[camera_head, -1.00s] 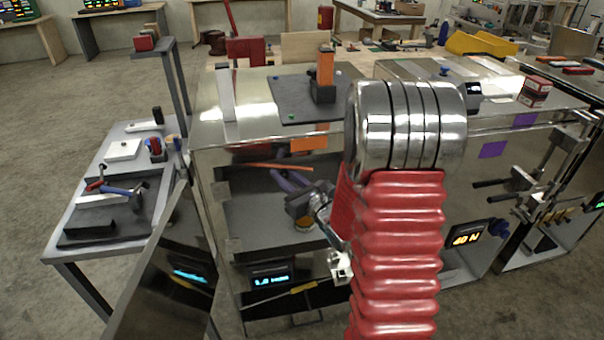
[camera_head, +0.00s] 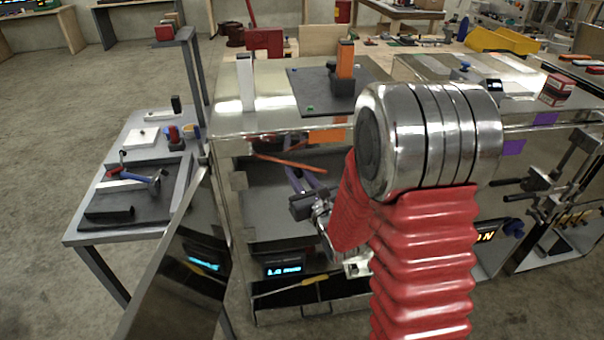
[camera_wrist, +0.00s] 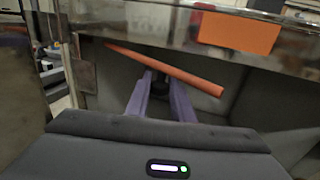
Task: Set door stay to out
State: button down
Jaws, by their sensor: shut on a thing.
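The door stay looks to be the thin orange bar (camera_head: 290,163) inside the open left compartment of the metal cabinet (camera_head: 262,122). In the wrist view the orange bar (camera_wrist: 170,69) slopes down to the right across the compartment mouth. My gripper (camera_head: 300,178) reaches in from the right, just under the bar. Its purple fingers (camera_wrist: 160,88) in the wrist view are shut at the bar, with a small dark piece between them. The exact contact is partly hidden. The compartment's mirror-like door (camera_head: 180,280) stands open at the left.
An orange label (camera_wrist: 238,32) is on the cabinet's top edge. A lit display (camera_head: 284,268) and a yellow-handled tool (camera_head: 290,290) are low in the compartment. A side table (camera_head: 185,200) with tools stands close left of the door. My red-sleeved arm hides the cabinet's middle.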

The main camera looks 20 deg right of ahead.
dwell(0.3)
jog(key=c, duration=1.5)
grip_release()
jog(key=shift+c, duration=0.2)
jog(key=shift+s, duration=0.1)
